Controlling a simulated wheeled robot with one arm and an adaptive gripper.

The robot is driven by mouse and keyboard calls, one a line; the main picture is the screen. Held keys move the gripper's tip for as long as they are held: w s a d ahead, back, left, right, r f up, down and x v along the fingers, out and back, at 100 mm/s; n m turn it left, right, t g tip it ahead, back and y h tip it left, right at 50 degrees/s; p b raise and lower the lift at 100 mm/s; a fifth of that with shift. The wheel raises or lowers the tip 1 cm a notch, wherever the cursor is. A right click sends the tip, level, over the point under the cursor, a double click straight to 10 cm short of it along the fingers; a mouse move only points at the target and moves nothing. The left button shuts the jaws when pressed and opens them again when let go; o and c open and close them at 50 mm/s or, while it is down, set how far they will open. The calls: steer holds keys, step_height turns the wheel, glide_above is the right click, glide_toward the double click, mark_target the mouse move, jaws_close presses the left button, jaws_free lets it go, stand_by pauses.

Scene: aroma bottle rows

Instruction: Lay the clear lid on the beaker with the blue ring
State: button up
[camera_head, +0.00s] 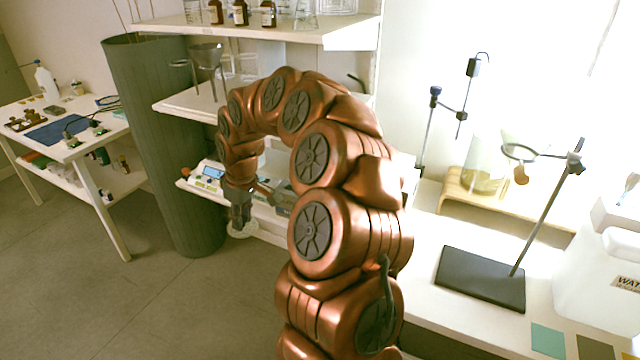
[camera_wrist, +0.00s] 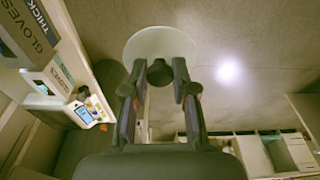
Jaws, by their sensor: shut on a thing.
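My gripper (camera_head: 240,222) hangs low in front of the shelf unit, left of the middle in the head view. In the wrist view my gripper (camera_wrist: 159,78) is shut on the dark knob of a round clear lid (camera_wrist: 160,42). The lid is a pale, see-through disc beyond the fingertips. In the head view the lid (camera_head: 243,232) shows as a faint disc just below the fingers, above the floor. I cannot make out a beaker with a blue ring in either view. My arm covers part of the shelves.
A shelf unit (camera_head: 340,38) carries brown bottles (camera_head: 240,13) and glassware. A scale-like device (camera_head: 207,175) sits on its lower shelf. A dark ribbed bin (camera_head: 165,140) stands to the left. A retort stand (camera_head: 482,278) stands on the right bench. The floor at front left is clear.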

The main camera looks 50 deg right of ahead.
steer(key=s+d+r+n+p, duration=0.3)
steer(key=s+d+n+p, duration=0.2)
steer(key=s+d+p, duration=0.3)
steer(key=s+d, duration=0.4)
steer(key=d, duration=0.3)
steer(key=shift+d+r+g+y, duration=0.2)
steer(key=shift+d+g+y, duration=0.1)
steer(key=shift+d, duration=0.05)
